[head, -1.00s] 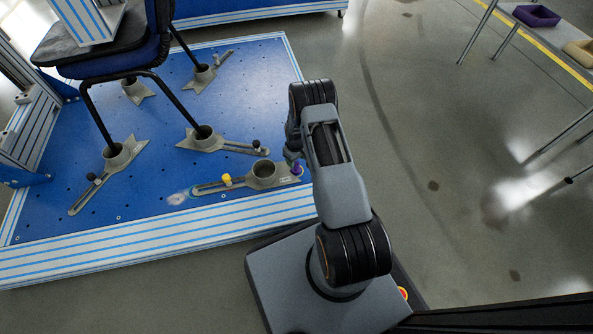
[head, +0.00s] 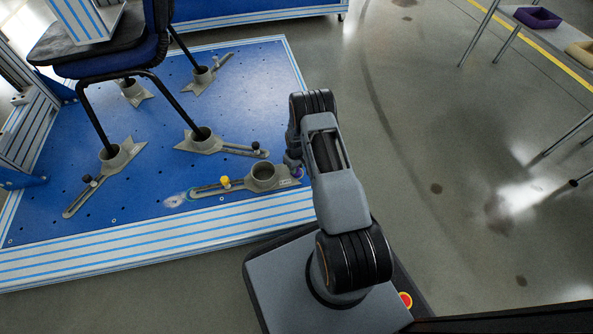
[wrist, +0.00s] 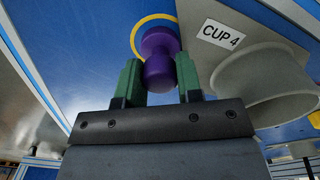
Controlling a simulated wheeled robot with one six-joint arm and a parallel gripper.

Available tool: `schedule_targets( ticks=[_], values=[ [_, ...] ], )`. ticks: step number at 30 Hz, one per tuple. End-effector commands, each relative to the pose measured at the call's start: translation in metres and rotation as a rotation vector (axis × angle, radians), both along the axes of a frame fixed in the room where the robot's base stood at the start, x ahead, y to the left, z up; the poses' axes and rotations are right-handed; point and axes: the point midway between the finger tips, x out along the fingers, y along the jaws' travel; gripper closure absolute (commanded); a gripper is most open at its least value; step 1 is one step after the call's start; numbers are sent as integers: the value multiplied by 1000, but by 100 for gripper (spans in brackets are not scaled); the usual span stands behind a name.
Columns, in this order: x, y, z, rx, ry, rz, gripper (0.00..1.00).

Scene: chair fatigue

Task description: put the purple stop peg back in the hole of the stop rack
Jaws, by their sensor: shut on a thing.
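The purple stop peg (wrist: 159,50) is between the green fingers of my gripper (wrist: 158,78), which is shut on it. In the wrist view, a yellow ring (wrist: 137,35) on a blue surface shows behind the peg and is partly covered by it. I cannot tell whether the peg touches that surface, and no hole shows inside the ring. In the head view only a bit of purple (head: 299,172) shows beside my arm, at the right end of a grey cup plate (head: 236,184). I cannot make out the stop rack for certain.
The cup labelled CUP 4 (wrist: 262,78) stands close right of my gripper in the wrist view. A chair (head: 115,60) stands in other cups on the blue platform (head: 140,205). Open floor lies right.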

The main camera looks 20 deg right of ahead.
Motion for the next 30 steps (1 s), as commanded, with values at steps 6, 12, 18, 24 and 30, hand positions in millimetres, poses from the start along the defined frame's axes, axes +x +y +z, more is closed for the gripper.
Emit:
schedule_targets(
  ticks=[6, 12, 18, 24, 30],
  values=[
    [0, 0, 0, 0, 0, 0, 88],
    [0, 0, 3, 0, 0, 0, 88],
    [0, 0, 10, 0, -1, 0, 88],
    [0, 0, 18, 0, 0, 0, 88],
    [0, 0, 25, 0, 0, 0, 88]
  ],
)
